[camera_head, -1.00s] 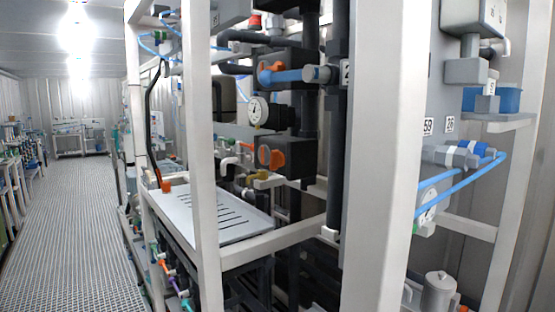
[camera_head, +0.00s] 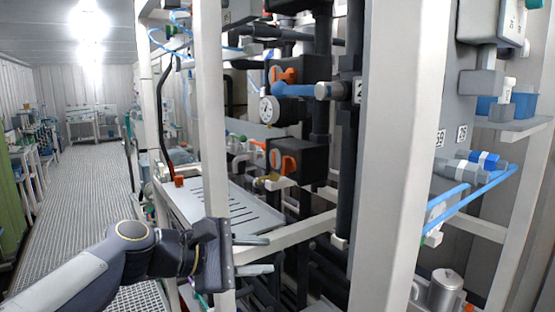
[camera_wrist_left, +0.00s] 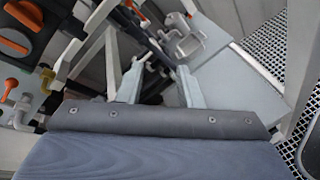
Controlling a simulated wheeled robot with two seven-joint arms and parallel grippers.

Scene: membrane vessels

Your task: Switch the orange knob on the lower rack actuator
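The lower actuator is a black box (camera_head: 311,160) on the rack's dark pipes, with an orange knob (camera_head: 285,163) on its front. A second orange knob (camera_head: 284,76) sits on the upper actuator above it, behind a blue pipe. My left gripper (camera_head: 268,255) is open and empty, in front of the rack's white post, below and left of the lower knob and apart from it. In the left wrist view its two fingers (camera_wrist_left: 157,85) stand apart with nothing between them. That view also shows an orange knob (camera_wrist_left: 17,45) at upper left. My right gripper is not in view.
White rack posts (camera_head: 208,120) and a thick front post (camera_head: 395,160) stand close to the arm. A slotted grey tray (camera_head: 205,203) lies left of the actuators. A round gauge (camera_head: 269,110) sits between the knobs. The grating aisle (camera_head: 85,190) at left is clear.

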